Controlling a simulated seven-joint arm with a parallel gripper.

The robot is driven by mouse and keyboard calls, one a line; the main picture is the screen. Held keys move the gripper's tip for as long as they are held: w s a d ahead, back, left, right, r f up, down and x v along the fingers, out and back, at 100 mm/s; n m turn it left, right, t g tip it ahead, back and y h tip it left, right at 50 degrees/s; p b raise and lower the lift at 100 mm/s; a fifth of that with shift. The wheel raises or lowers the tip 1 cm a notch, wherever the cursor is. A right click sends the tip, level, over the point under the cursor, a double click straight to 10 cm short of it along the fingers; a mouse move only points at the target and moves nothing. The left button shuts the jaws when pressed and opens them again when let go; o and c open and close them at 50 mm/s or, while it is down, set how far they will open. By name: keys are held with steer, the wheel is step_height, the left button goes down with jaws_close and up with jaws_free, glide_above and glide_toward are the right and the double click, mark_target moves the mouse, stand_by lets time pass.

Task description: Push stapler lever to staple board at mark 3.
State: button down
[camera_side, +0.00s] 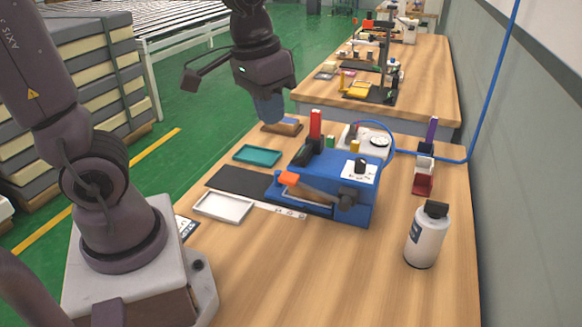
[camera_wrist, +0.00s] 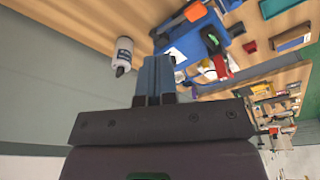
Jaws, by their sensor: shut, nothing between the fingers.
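The blue stapler (camera_side: 366,205) stands on the wooden table in the middle of the side view. An orange-tipped lever (camera_side: 289,179) reaches out at its left front, and a red upright handle (camera_side: 315,125) rises at its back. The stapler also shows at the top of the wrist view (camera_wrist: 190,45), with the orange tip (camera_wrist: 194,12) beside it. A pale strip with small marks (camera_side: 290,212) lies at its front left; I cannot read mark 3. My gripper (camera_side: 269,118) is shut and empty, above and behind the stapler, apart from it. Its fingers (camera_wrist: 155,70) are together in the wrist view.
A white bottle (camera_side: 427,236) stands at the right front. A white tray (camera_side: 223,207), a dark mat (camera_side: 240,181) and a teal tray (camera_side: 257,155) lie left of the stapler. A red block (camera_side: 423,180) stands at the right. The front table area is clear.

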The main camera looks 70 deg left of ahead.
mark_target(288, 176)
steer(key=w+a+f+n+g, duration=0.2)
steer(key=w+a+f+n, duration=0.1)
steer(key=w+a+n, duration=0.3)
steer(key=shift+w+a+f+n+g+y, duration=0.2)
steer(key=shift+w+n+g+y, duration=0.2)
steer(key=shift+w, duration=0.35)
steer(key=shift+f, duration=0.1)
steer(key=f, duration=0.9)
steer(key=s+a+f, duration=0.1)
steer(key=f, duration=0.3)
steer(key=shift+f, duration=0.4)
